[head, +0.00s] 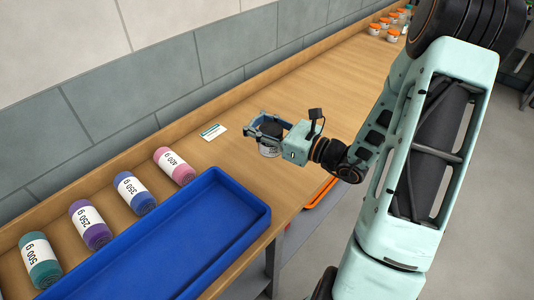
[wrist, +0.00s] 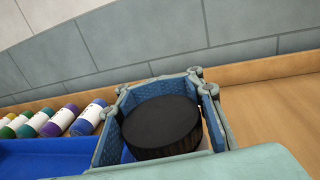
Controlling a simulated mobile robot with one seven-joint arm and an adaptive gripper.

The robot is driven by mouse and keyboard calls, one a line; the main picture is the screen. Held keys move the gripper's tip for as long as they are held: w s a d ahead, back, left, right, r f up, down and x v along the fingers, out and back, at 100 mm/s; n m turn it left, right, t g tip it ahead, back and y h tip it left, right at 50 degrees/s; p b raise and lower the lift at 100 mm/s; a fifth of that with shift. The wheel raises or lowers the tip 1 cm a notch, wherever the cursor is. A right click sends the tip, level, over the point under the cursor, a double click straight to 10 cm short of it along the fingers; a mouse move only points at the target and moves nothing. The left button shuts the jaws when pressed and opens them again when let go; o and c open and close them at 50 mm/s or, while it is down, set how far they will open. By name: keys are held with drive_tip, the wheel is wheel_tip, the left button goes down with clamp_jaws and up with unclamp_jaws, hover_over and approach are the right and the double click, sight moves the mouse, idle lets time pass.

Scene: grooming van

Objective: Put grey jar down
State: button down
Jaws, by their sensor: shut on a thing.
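The grey jar has a wide, dark, ribbed lid (wrist: 160,125), which fills the space between my fingers in the wrist view. In the head view, its pale body (head: 268,151) shows below my gripper (head: 267,130). My gripper is shut around the jar from both sides. The jar looks upright, over the wooden bench (head: 310,110) near its front edge. I cannot tell whether its base touches the bench. My fingers hide part of the jar.
A blue tray (head: 255,208) stands left of my gripper. Several labelled coloured cylinders, one pink (head: 174,166), lie behind it along the wall. A small card (head: 213,131) lies behind the jar. Several orange-lidded jars (head: 379,27) stand at the far end. Bench between is clear.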

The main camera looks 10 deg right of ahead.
drive_tip(key=shift+m+t+h, duration=0.8)
drive_tip(key=shift+h, duration=0.1)
drive_tip(key=shift+w+d+f+b, duration=0.35)
drive_tip(key=shift+w+d+f, duration=0.15)
drive_tip(key=shift+w+f, duration=1.5)
drive_tip(key=shift+w+d+f+b, duration=0.3)
drive_tip(key=shift+w+d+f, duration=0.2)
drive_tip(key=shift+w+f, duration=1.5)
drive_tip(key=shift+w+d+f+b, duration=0.35)
drive_tip(key=shift+w+d+f, duration=0.15)
drive_tip(key=shift+w+f, duration=1.5)
drive_tip(key=shift+w+r, duration=0.25)
drive_tip(key=shift+r, duration=0.05)
drive_tip(key=shift+f, duration=0.15)
drive_tip(key=c, duration=1.2)
unclamp_jaws()
drive_tip(key=shift+c, duration=0.2)
